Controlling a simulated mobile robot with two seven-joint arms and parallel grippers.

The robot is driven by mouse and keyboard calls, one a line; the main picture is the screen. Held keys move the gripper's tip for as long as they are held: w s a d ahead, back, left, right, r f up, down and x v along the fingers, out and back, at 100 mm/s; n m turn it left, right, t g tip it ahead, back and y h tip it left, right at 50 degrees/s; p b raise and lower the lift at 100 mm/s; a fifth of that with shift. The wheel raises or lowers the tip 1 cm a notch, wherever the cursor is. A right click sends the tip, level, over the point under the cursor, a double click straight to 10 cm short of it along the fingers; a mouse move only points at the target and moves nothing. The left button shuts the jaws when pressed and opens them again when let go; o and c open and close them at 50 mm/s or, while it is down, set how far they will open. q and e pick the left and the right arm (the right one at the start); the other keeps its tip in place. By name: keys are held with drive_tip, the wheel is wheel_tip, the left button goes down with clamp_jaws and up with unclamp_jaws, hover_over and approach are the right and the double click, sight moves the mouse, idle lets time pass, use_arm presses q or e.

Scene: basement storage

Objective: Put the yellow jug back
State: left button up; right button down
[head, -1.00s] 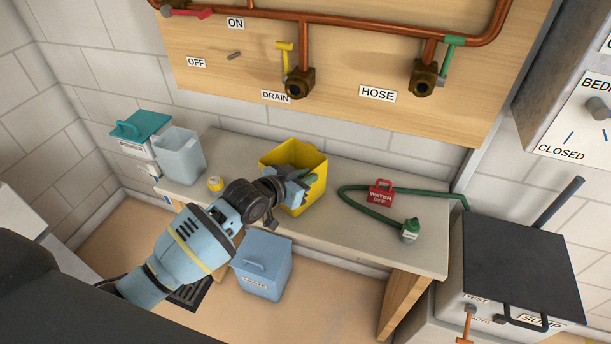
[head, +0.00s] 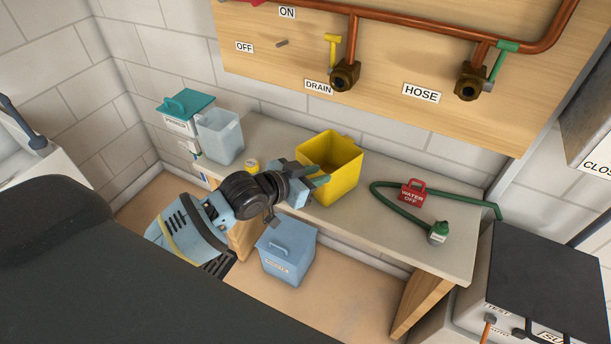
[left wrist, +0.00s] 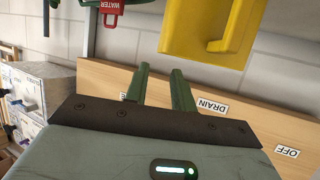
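The yellow jug (head: 347,184) stands upright on the bench below the drain valve, with its open top facing up. My left gripper (head: 311,177) is beside the jug's front left side. Its two green fingers (left wrist: 160,76) are apart with nothing between them in the left wrist view. There the jug (left wrist: 205,28) and its handle are at the upper right, clear of the fingers. In the head view the gripper hides part of the jug's left side. My right gripper is in neither view.
A blue lidded bin (head: 287,258) stands on the floor in front. The drain valve (head: 345,75) is above the jug.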

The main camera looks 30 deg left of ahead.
use_arm(q)
drive_tip(key=shift+v, duration=1.5)
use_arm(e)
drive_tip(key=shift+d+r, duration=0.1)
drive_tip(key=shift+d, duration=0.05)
use_arm(q)
drive_tip(key=s+f+n+g+y, duration=0.1)
drive_tip(key=s+f, duration=0.7)
drive_tip(key=s, duration=0.3)
drive_tip(key=s+d+f+n+g+y, duration=0.1)
drive_tip(key=s+f+g, duration=0.1)
drive_tip(key=s+f, duration=0.6)
drive_tip(key=s+f+n+g+y, duration=0.1)
drive_tip(key=s+f, duration=0.7)
drive_tip(key=s, duration=0.7)
drive_tip(key=shift+s+d+y, duration=0.3)
drive_tip(key=shift+s+d, duration=0.1)
